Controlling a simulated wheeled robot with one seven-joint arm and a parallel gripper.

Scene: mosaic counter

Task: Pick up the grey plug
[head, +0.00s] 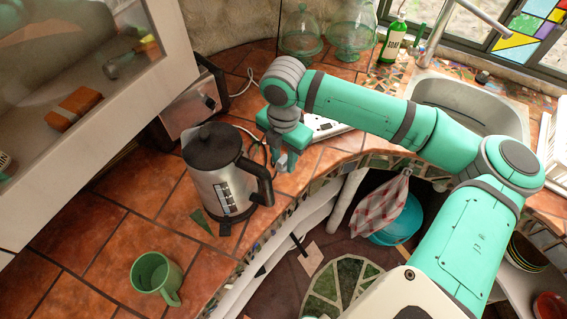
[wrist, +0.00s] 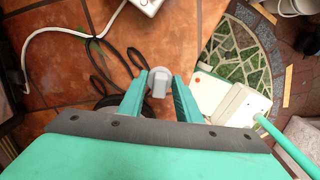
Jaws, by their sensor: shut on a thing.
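The grey plug (wrist: 159,82) shows in the wrist view, between the two fingertips of my gripper (wrist: 159,92). The fingers are closed onto its sides. A dark cord (wrist: 105,70) loops over the tiles close behind the plug. In the head view my gripper (head: 284,160) points down over the counter, just right of the steel kettle (head: 222,180). The plug cannot be made out clearly there. A white power strip (head: 322,127) lies behind my gripper, partly hidden by my arm; its corner also shows in the wrist view (wrist: 148,4).
A toaster (head: 190,105) stands behind the kettle, and a green mug (head: 156,274) sits at the front left. A white cabinet (head: 165,30) overhangs at left. The counter's curved edge is close on the right; the sink (head: 470,100) lies beyond my arm.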

